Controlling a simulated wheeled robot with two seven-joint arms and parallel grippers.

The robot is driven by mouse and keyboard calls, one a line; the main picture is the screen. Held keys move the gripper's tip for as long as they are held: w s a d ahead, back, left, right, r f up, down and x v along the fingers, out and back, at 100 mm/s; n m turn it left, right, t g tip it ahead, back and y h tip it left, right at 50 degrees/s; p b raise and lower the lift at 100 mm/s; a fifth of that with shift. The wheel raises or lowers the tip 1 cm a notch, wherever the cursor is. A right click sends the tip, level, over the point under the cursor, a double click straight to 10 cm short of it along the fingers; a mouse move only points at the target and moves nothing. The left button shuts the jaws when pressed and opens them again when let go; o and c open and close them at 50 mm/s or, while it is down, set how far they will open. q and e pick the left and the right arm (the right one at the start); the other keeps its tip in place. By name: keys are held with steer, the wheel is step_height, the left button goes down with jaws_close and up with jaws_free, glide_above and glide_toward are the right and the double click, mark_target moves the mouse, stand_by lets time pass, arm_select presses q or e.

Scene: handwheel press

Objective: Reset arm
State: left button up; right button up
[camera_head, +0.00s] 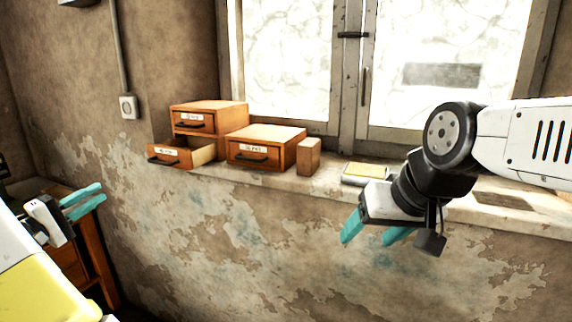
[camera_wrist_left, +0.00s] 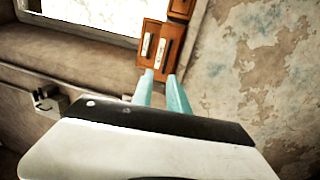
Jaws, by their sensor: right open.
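My left gripper (camera_head: 84,201) is at the lower left in the head view, its two teal fingers slightly apart with nothing between them. Its fingers also show in the left wrist view (camera_wrist_left: 162,80), with a gap between the tips and wooden drawers (camera_wrist_left: 160,44) beyond them. My right gripper (camera_head: 374,236) hangs in front of the wall just below the windowsill at the right, fingers pointing down, spread and empty. Part of the sill is hidden behind my right arm.
Small wooden drawer boxes (camera_head: 266,144) stand on the windowsill (camera_head: 322,186); one lower-left drawer (camera_head: 180,153) is pulled out. A wooden block (camera_head: 309,157) and a shallow tray with a yellow top (camera_head: 366,170) are beside them. A wooden table (camera_head: 92,250) stands at the left.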

arm_select(q)
steer(key=d+r+m+g+h, duration=0.2)
steer(key=d+m+g+h, duration=0.6)
steer(key=d, duration=1.7)
steer(key=s+d+m+g+y, duration=0.2)
steer(key=s+d+m+y, duration=0.1)
steer(key=s+d+y, duration=0.2)
steer(key=s+d+m+g+y, duration=0.1)
steer(key=s+d+m+y, duration=0.1)
steer(key=s+d+y, duration=0.3)
steer(key=s+y, duration=0.3)
steer(key=s, duration=0.3)
steer(key=shift+s+r+m+g+y, duration=0.15)
steer(key=shift+m+g+y, duration=0.25)
